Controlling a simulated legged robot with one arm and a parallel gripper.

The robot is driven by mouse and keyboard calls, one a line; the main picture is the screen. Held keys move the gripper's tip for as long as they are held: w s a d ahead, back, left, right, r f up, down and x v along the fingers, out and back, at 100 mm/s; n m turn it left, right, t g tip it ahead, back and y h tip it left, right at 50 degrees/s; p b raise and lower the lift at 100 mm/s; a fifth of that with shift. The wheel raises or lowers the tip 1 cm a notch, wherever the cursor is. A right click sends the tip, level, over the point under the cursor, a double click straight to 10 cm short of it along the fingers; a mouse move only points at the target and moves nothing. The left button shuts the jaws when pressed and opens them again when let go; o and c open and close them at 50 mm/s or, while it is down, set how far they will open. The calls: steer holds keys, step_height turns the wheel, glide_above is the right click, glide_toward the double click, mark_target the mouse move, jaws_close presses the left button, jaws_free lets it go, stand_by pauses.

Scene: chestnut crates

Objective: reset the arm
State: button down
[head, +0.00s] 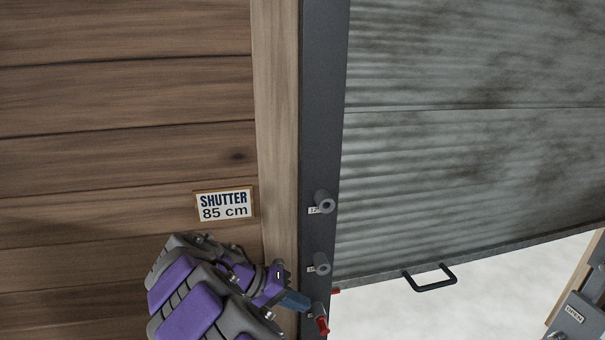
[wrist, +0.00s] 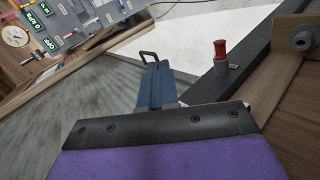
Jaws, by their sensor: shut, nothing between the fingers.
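My gripper (head: 303,303) is at the lower middle of the head view, in front of the dark metal post. Its blue fingers (wrist: 158,72) are shut with nothing between them. A red-capped pin (head: 322,325) is on the post, just beside the fingertips in the head view. In the wrist view the red pin (wrist: 220,50) stands to the right of the fingers, with a visible gap. I cannot tell from the head view whether they touch.
A corrugated grey shutter (head: 470,120) with a black handle (head: 430,277) hangs right of the post (head: 322,120); pale open space shows below it. Grey pegs (head: 323,202) stick out of the post. A sign (head: 224,204) reads "SHUTTER 85 cm". A control panel (wrist: 85,22) shows in the wrist view.

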steer(key=s+d+r+m+g+y, duration=0.1)
steer(key=s+d+r+g+y, duration=0.15)
steer(key=s+d, duration=0.6)
steer(key=s+d+r+m+g+y, duration=0.1)
steer(key=s+d+r, duration=0.3)
steer(key=d, duration=0.7)
steer(key=s+a+f+n+y, duration=0.1)
steer(key=s+a+f+y, duration=0.1)
steer(key=s, duration=0.8)
steer(key=s+a+f+y, duration=0.1)
steer(key=s+f+y, duration=0.3)
steer(key=s, duration=0.7)
steer(key=shift+s+a+f+n, duration=0.2)
steer(key=shift+a+f+n, duration=0.05)
steer(key=shift+a+n, duration=0.15)
steer(key=shift+d+y, duration=0.2)
steer(key=shift+y, duration=0.05)
